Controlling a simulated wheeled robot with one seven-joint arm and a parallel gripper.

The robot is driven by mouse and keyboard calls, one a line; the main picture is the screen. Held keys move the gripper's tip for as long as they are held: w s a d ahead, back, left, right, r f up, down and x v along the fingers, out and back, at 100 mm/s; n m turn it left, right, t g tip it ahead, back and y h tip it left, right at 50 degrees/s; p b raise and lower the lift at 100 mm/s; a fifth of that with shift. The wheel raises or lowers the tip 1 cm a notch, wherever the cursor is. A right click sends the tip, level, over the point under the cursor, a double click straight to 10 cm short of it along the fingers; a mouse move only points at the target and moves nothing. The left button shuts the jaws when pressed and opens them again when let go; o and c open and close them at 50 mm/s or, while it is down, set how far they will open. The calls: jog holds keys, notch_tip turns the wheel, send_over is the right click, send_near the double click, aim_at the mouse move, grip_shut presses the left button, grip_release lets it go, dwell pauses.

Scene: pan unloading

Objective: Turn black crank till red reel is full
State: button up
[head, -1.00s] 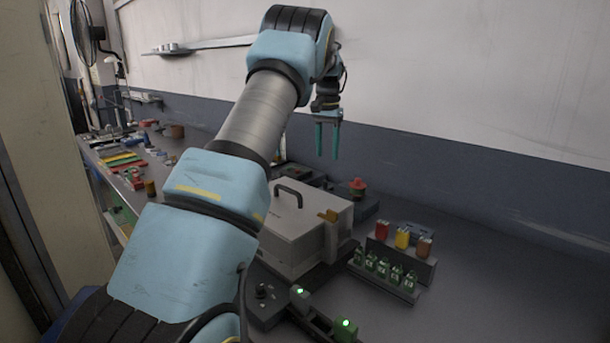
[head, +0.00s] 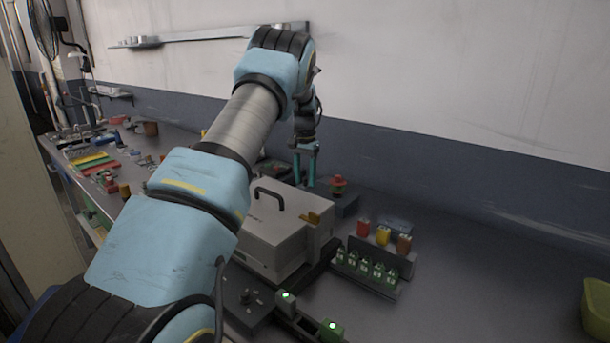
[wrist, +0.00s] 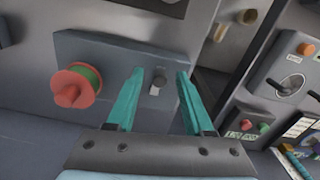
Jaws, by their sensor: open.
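The red reel (wrist: 75,85), with a green band of winding near its flange, sits on a grey block (wrist: 112,58) at the left in the wrist view. The reel also shows in the head view (head: 338,184), just right of my gripper (head: 304,182). My gripper is open, pointing down, with its teal fingers apart. In the wrist view, a small grey upright piece with a dark part (wrist: 157,82) shows between my fingertips (wrist: 158,76). I cannot tell whether it is the black crank or whether the fingers touch anything.
A grey box with a black handle (head: 280,225) stands in front of the reel block in the head view. A rack of small green-labelled bottles (head: 365,268) stands to the right. A green bin (head: 597,310) is at the far right. The bench right of the rack is mostly clear.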

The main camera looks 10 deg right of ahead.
jog(key=shift+f, duration=0.1)
grip_shut()
dwell(0.4)
